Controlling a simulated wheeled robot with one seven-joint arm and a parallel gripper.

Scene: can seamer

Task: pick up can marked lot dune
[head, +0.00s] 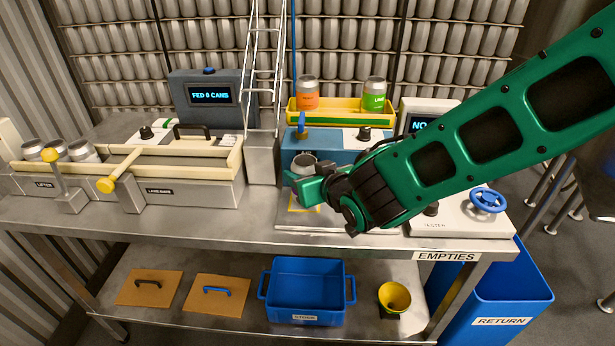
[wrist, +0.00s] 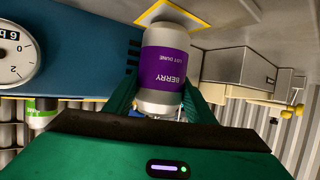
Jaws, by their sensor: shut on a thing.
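The can marked lot dune (wrist: 165,68) has a purple BERRY label and bare silver ends. The wrist view shows it upside down, between the two green fingers of my gripper (wrist: 161,98). My gripper is shut on it. In the head view only the can's silver top (head: 303,162) shows clearly, behind my gripper (head: 312,187); the label is hidden there. The can is at a yellow-bordered square (head: 291,207) in front of the blue machine, and I cannot tell whether it touches the surface.
The blue machine (head: 265,143) with a dial stands close behind the can. A yellow tray (head: 334,117) above it holds an orange can (head: 307,94) and a green can (head: 374,94). The lane (head: 195,190) is left, the tester (head: 455,220) right. A blue bin (head: 307,290) is below.

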